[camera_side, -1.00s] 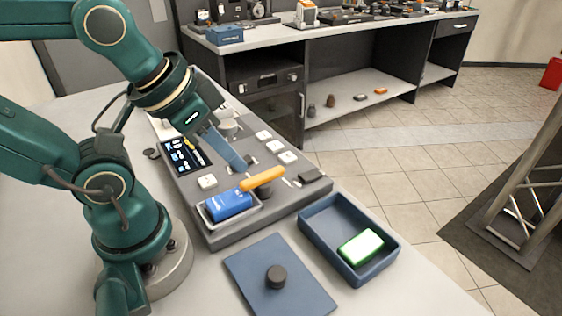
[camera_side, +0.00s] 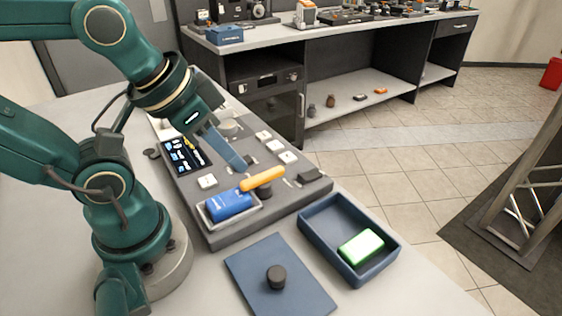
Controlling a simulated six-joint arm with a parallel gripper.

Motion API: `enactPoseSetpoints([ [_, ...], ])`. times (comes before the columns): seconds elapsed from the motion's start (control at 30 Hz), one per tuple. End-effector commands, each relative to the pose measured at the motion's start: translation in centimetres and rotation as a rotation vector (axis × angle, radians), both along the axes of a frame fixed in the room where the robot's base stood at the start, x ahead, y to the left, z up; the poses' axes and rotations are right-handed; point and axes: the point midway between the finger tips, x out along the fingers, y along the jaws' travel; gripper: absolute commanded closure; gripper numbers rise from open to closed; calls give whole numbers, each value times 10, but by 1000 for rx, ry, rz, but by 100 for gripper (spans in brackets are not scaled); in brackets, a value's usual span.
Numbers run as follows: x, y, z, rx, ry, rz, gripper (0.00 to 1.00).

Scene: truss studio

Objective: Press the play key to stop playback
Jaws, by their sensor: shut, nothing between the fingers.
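A grey control console (camera_side: 225,228) lies on the table, with a lit screen (camera_side: 183,156) on its left part. Several white keys sit on it: one (camera_side: 207,181) below the screen and others (camera_side: 288,157) along the right side. I cannot tell which one is the play key; no marking is readable. My gripper (camera_side: 241,165) is shut and empty, its fingers pointing down over the middle of the console. The fingertips are close to the surface near a small dark key (camera_side: 250,160); whether they touch it I cannot tell. An orange handle (camera_side: 262,179) stands just in front of the fingertips.
A blue block (camera_side: 229,205) sits in a light tray at the console's front. A navy tray (camera_side: 318,234) holds a green and white block (camera_side: 361,247). A blue mat (camera_side: 262,257) with a dark knob (camera_side: 276,277) lies in front. A workbench (camera_side: 290,50) stands behind.

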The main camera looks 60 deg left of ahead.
Motion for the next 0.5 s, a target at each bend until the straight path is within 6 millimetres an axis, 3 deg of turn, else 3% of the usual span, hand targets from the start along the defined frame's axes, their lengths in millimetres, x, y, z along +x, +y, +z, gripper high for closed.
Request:
enactPoseSetpoints([
  [0.23, -7, 7, -3, -42, 33, 153, 100],
  [0.5, -25, 49, -14, 26, 172, 584, 100],
])
